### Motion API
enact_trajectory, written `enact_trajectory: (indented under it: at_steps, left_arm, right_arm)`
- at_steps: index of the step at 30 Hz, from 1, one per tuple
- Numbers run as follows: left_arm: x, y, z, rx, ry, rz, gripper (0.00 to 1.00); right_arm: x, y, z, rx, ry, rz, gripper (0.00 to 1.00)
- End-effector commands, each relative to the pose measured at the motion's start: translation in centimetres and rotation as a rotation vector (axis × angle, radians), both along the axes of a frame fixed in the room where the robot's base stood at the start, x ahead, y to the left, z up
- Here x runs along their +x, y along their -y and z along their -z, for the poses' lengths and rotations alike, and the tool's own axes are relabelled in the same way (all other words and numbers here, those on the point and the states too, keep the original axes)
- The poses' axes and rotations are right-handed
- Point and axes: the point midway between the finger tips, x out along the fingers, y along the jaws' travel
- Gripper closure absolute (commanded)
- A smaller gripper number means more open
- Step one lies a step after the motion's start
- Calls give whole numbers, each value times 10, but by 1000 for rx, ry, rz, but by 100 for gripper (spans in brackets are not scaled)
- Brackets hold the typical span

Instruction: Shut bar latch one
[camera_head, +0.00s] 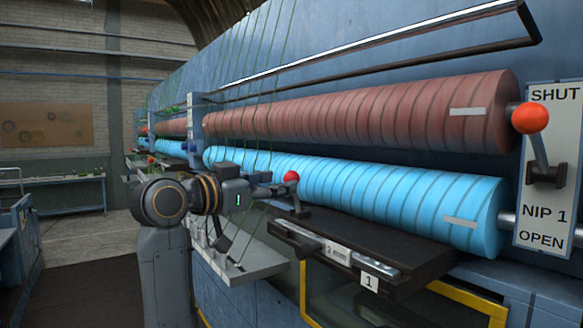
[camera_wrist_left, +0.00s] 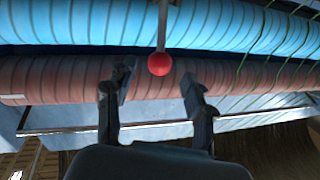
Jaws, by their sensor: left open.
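A small lever with a red ball knob (camera_head: 291,177) stands at the left end of a dark bar (camera_head: 350,259) marked "2 mm" and "1". I take it for bar latch one. My left gripper (camera_head: 276,190) is close to the left of the knob. In the left wrist view the same red knob (camera_wrist_left: 159,64) on its grey stem lies between and just beyond the tips of the open left gripper (camera_wrist_left: 157,82). Whether a finger touches it I cannot tell. My right gripper is not in view.
A red-brown roller (camera_head: 370,115) lies above a blue roller (camera_head: 370,192) behind the bar. Green threads hang near my left arm. A yellow-edged frame (camera_head: 303,285) is below.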

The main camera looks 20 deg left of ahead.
Motion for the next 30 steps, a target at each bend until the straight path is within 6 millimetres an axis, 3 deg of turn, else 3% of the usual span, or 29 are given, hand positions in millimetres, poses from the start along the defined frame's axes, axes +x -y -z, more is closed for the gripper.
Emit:
enact_trajectory:
  at_steps: [1, 9, 20, 22, 28, 30]
  left_arm:
    - [10, 6, -4, -4, -6, 3, 46]
    - [42, 21, -2, -1, -2, 2, 46]
    - [48, 23, 1, 0, -1, -1, 46]
    - [48, 23, 1, 0, -1, -1, 55]
    - [48, 23, 1, 0, -1, 0, 95]
    - [48, 23, 1, 0, -1, 0, 100]
  right_arm:
    - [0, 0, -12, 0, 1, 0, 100]
    - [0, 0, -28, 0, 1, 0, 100]
    - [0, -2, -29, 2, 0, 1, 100]
    - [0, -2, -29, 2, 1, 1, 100]
    - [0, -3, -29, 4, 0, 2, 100]
    - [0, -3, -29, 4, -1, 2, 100]
